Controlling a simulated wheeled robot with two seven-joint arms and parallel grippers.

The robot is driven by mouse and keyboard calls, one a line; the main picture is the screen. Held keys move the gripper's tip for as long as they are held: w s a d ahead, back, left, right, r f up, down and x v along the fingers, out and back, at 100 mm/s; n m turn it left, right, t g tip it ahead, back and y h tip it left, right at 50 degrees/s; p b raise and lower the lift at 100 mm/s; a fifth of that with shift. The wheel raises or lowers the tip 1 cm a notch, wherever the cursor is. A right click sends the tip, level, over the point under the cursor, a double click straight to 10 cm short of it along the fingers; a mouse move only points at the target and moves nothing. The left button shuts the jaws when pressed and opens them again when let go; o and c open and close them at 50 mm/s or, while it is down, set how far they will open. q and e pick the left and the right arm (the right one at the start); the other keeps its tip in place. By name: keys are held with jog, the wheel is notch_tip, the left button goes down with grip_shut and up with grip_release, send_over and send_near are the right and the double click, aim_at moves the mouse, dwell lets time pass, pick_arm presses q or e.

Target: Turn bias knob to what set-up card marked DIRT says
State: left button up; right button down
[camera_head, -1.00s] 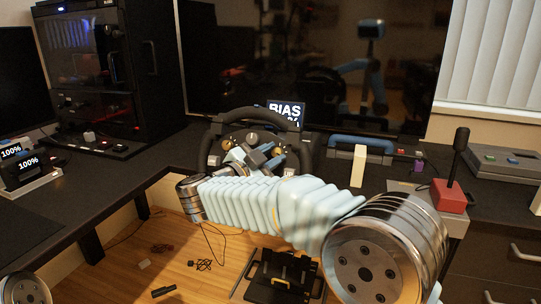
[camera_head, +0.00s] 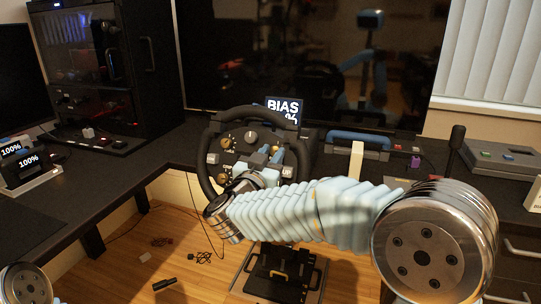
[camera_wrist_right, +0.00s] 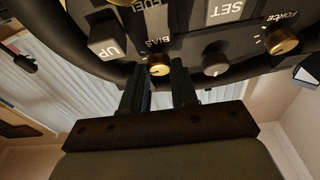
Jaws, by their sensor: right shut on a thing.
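The black steering wheel (camera_head: 207,135) stands on the desk with gold and grey knobs on its face. The gold bias knob (camera_wrist_right: 159,69), labelled BIAS, sits between the fingers of my right gripper (camera_wrist_right: 165,82), which is shut on it. The right gripper also shows over the wheel's lower middle (camera_head: 266,165), where the arm hides part of the wheel. A small display (camera_head: 285,107) behind the wheel reads "BIAS" and a percent sign; its number is hidden by the rim. No card marked DIRT is readable. My left gripper is out of view.
Two small screens reading "100%" (camera_head: 28,162) stand at the left. Other wheel controls include the UP button (camera_wrist_right: 107,48) and the gold FORCE knob (camera_wrist_right: 284,39), near my right fingers.

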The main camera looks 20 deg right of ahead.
jog(key=shift+n, duration=0.4)
jog(key=c, duration=0.9)
grip_release()
jog(key=shift+o, duration=0.2)
jog(key=shift+m, duration=0.3)
